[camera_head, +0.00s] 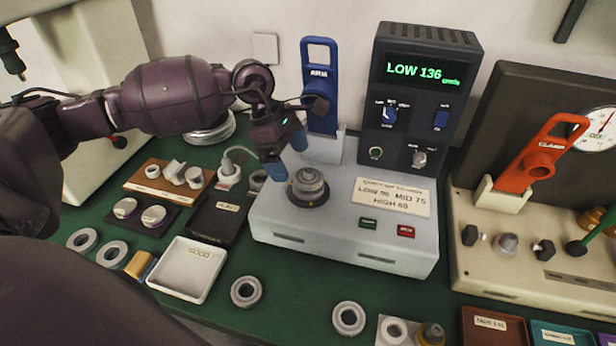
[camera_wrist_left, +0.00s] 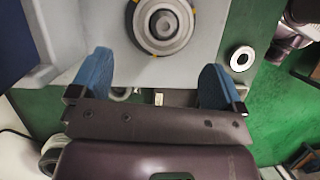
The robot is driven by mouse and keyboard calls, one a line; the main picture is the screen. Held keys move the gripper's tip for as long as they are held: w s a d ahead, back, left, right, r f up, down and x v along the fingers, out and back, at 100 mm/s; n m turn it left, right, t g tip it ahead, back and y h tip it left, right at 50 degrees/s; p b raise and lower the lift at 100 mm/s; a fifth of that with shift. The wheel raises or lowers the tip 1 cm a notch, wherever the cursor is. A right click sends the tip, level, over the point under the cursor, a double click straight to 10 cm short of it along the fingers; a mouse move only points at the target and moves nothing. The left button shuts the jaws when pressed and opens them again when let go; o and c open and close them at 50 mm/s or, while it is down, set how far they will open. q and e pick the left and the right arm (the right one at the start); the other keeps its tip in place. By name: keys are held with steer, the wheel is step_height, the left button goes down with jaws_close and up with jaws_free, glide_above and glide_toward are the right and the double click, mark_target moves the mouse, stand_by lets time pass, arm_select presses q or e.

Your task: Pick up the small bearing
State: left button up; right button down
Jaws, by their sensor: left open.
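My left gripper (camera_head: 287,155) is open, with its blue fingertips above the back left of the grey tester. In the left wrist view the open fingers (camera_wrist_left: 155,72) have nothing between them. A bearing ring (camera_head: 308,182) sits on the tester's round spindle, just ahead of the fingers; it also shows at the top of the wrist view (camera_wrist_left: 163,24). A small ring (camera_head: 257,181) lies beside the tester's left edge, partly hidden; a small ring also shows in the wrist view (camera_wrist_left: 241,58). I cannot tell which ring is the small bearing. My right gripper is not in view.
The tester (camera_head: 275,215) has a tall dark display (camera_head: 425,72) reading LOW 136 and a blue handle (camera_head: 320,85) behind it. Loose rings (camera_head: 246,291) (camera_head: 348,318) lie in front. A white tray (camera_head: 222,262) stands front left. A red-handled gauge stands right.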

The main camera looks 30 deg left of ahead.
mark_target(306, 170)
arm_select(q)
steer(key=d, duration=0.3)
steer(key=shift+w, duration=0.25)
steer(key=shift+x, duration=0.75)
steer(key=shift+f, duration=0.7)
steer(key=c, duration=1.1)
steer(key=shift+r, duration=0.1)
